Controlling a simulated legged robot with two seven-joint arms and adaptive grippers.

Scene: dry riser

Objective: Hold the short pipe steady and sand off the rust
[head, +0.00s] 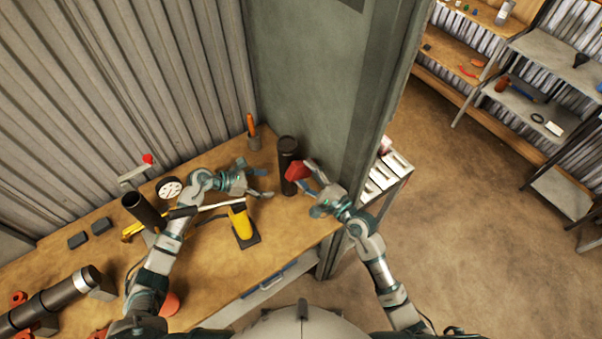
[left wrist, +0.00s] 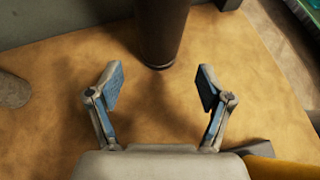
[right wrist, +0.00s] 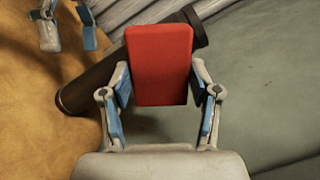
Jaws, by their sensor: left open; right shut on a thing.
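The short pipe (head: 287,160) is dark brown and stands upright on the workbench near the grey-green post. My left gripper (head: 258,178) is open, to the left of the pipe. In the left wrist view, the pipe (left wrist: 162,32) is beyond the spread fingers (left wrist: 160,90), with nothing between them. My right gripper (head: 310,187) is shut on a red block (head: 298,171), at the pipe's right side. In the right wrist view, the red block (right wrist: 160,65) hides part of the pipe (right wrist: 95,82) behind it. Contact between block and pipe cannot be told.
A yellow tool (head: 241,224) stands on the bench (head: 285,232) near my left gripper. A gauge (head: 170,187), another dark pipe (head: 143,211) and a holder with an orange-handled tool (head: 253,138) are also there. The post (head: 315,100) stands close behind the short pipe.

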